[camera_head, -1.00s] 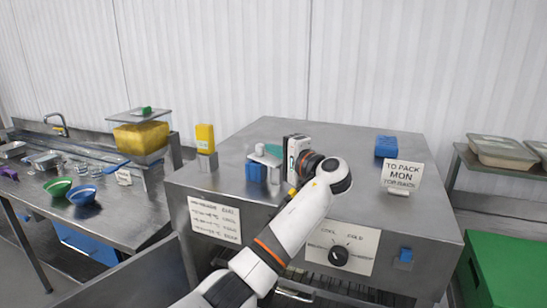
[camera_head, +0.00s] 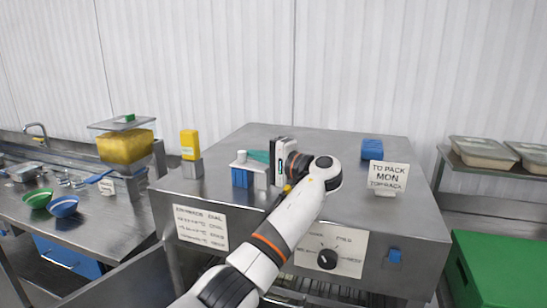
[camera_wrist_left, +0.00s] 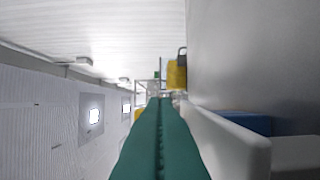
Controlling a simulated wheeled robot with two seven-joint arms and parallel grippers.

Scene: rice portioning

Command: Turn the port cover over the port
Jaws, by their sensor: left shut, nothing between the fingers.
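A small box with a blue front (camera_head: 240,178) and a white top piece (camera_head: 248,166) with a round knob stands on the steel machine's top; I take the white piece for the port cover. My left gripper (camera_head: 258,156) reaches over from the right, its teal fingers level and just behind the white piece. In the left wrist view the teal fingers (camera_wrist_left: 160,140) are pressed together with nothing between them. A pale slab (camera_wrist_left: 232,140) lies close beside them, with a blue patch (camera_wrist_left: 245,122) behind it. Contact cannot be told. The port is not clearly visible. My right gripper is not in view.
A yellow block (camera_head: 190,144) on a metal stand is left of the box. A blue block (camera_head: 372,149) and a sign (camera_head: 388,176) stand at the right. A dial (camera_head: 327,259) is on the machine's front. Bowls (camera_head: 63,206) stand on the left table.

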